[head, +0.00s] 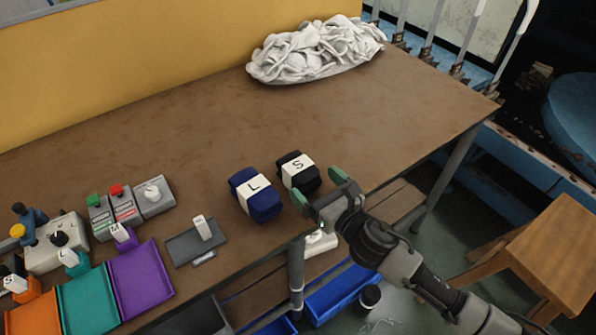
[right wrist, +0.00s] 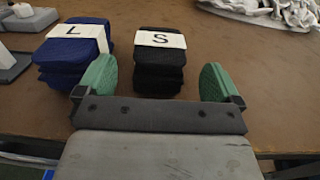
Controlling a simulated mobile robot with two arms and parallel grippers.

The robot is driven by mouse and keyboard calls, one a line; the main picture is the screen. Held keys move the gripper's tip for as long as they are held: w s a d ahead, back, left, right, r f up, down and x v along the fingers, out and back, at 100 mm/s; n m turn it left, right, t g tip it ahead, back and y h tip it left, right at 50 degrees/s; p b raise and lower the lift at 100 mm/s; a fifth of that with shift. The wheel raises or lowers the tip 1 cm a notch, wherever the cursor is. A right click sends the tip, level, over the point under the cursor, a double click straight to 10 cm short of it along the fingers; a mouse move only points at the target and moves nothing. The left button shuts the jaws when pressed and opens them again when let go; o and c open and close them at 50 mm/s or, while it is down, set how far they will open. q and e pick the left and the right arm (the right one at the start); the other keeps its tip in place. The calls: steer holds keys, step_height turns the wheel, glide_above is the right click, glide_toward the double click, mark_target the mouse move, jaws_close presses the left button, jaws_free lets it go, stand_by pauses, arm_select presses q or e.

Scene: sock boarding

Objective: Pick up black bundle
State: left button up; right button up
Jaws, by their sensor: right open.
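The black bundle (head: 300,174) lies on the brown table near its front edge, with a white band marked S. It also shows in the right wrist view (right wrist: 158,76), ahead of and between the fingers. My right gripper (head: 318,190) is open at the table's front edge, close to the near side of the black bundle. In the right wrist view its green fingertips (right wrist: 160,82) stand apart, left and right, with nothing held; whether they touch the bundle I cannot tell. My left gripper is not in view.
A blue bundle (head: 257,204) marked L lies just left of the black one. A white cloth pile (head: 315,50) is at the back. Grey control boxes (head: 122,208) and orange, teal and purple trays (head: 142,280) are at left. The table right of the bundles is clear.

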mark_target(302, 168)
steer(key=x, duration=0.5)
steer(key=shift+w+a, duration=0.2)
steer(key=c, duration=1.1)
